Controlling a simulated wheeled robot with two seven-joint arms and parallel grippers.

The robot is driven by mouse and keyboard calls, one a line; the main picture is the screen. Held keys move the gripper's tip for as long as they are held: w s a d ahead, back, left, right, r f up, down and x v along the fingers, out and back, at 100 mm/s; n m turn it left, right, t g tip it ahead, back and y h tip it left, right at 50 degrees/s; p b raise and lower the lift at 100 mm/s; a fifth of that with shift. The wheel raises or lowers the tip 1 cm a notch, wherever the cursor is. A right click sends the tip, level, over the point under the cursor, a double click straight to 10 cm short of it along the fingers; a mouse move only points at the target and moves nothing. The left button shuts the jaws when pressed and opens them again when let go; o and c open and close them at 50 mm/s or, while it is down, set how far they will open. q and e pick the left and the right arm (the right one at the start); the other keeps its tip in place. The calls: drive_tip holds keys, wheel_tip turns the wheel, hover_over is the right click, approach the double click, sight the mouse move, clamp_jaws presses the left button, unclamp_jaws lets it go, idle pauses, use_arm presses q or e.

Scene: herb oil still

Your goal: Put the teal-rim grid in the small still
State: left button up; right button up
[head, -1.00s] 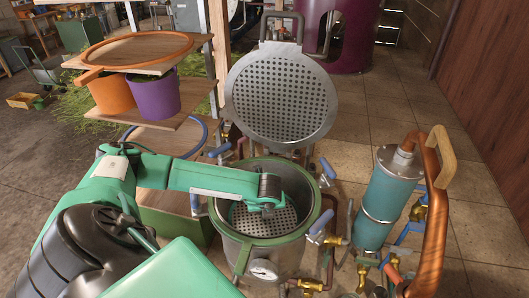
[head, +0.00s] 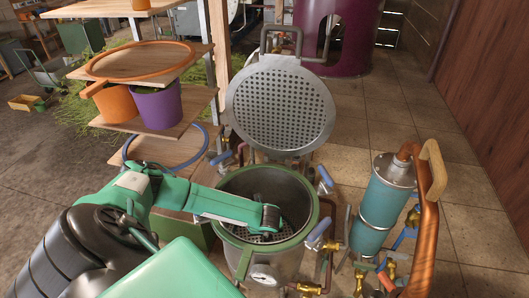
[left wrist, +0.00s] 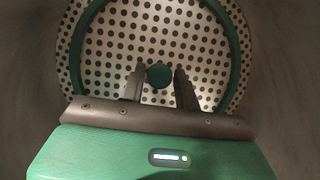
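The small still (head: 292,262) is an open metal pot with a green rim and a front gauge. The teal-rim grid (left wrist: 120,35) lies inside it, low down, over a perforated surface that shows outside its rim. In the head view its perforated face (head: 262,239) shows only in part, behind my arm. My left arm reaches over the still's rim. In the left wrist view my left gripper (left wrist: 159,72) has its fingers apart, one on each side of the grid's round teal knob, with narrow gaps visible. My right gripper is out of view.
The perforated lid (head: 281,104) stands open behind the still. A teal cylinder (head: 378,205) with a copper pipe (head: 431,215) stands to the right, among valves. A wooden shelf at left holds an orange hoop (head: 140,61), orange and purple pots, and a blue ring (head: 165,165).

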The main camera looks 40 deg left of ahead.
use_arm(q)
drive_tip(key=shift+o, duration=1.3)
drive_tip(key=shift+r, duration=0.1)
drive_tip(key=shift+s+d+r+b, duration=0.2)
drive_tip(key=shift+d+r+b, duration=0.15)
drive_tip(key=shift+r, duration=0.25)
drive_tip(key=b+v, duration=0.3)
drive_tip(key=v, duration=0.7)
drive_tip(key=shift+r, duration=0.25)
